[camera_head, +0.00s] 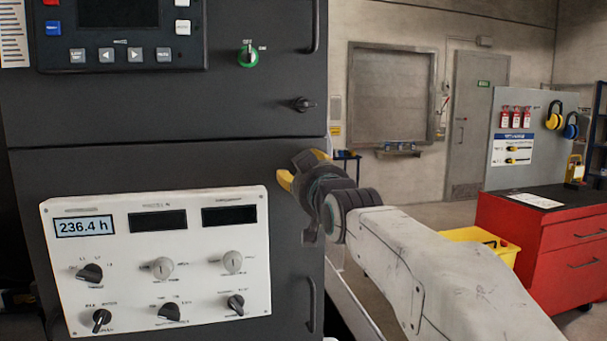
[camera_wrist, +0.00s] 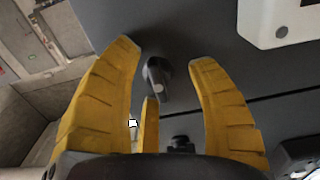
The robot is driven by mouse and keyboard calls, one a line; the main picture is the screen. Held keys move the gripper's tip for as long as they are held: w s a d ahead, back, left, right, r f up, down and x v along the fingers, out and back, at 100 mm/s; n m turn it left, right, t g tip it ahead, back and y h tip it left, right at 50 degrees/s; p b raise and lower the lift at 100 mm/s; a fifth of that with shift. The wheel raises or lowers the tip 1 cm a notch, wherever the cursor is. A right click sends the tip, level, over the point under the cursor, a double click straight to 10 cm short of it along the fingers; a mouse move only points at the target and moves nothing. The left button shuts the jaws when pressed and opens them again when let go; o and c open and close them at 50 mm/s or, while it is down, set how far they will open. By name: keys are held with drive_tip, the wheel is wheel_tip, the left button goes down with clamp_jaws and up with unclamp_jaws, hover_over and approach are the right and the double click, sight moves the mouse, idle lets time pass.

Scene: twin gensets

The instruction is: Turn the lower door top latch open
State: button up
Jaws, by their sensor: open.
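The lower door top latch (camera_wrist: 157,80) is a dark grey knob with a raised grip on the dark lower door (camera_head: 160,172). In the wrist view it sits between my gripper's yellow fingers (camera_wrist: 163,54), with a gap on both sides. Its grip runs roughly up and down in that picture, slightly tilted. In the head view my gripper (camera_head: 302,168) is at the lower door's upper right edge and hides the latch. The gripper is open and holds nothing. I cannot tell whether any finger touches the door.
A similar black latch (camera_head: 302,104) is on the upper door, just above the seam. A white control panel (camera_head: 160,255) with knobs stands out from the lower door, left of my gripper. A door handle (camera_head: 311,305) is below. A red cabinet (camera_head: 550,245) stands at right.

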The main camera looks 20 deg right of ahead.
drive_tip(key=shift+s, duration=0.1)
drive_tip(key=s, duration=1.2)
drive_tip(key=shift+w, duration=0.1)
drive_tip(key=s+f+g, duration=0.4)
drive_tip(key=f+g, duration=0.1)
drive_tip(key=f, duration=0.6)
drive_tip(key=s+f+g, duration=0.3)
drive_tip(key=f+g, duration=0.1)
drive_tip(key=f, duration=0.8)
drive_tip(key=s+f+g, duration=0.7)
drive_tip(key=s+f, duration=0.8)
drive_tip(key=s, duration=0.2)
wheel_tip(320, 180, up, 16)
drive_tip(key=t+p, duration=0.1)
drive_tip(key=p, duration=1.3)
drive_tip(key=shift+w+d, duration=0.1)
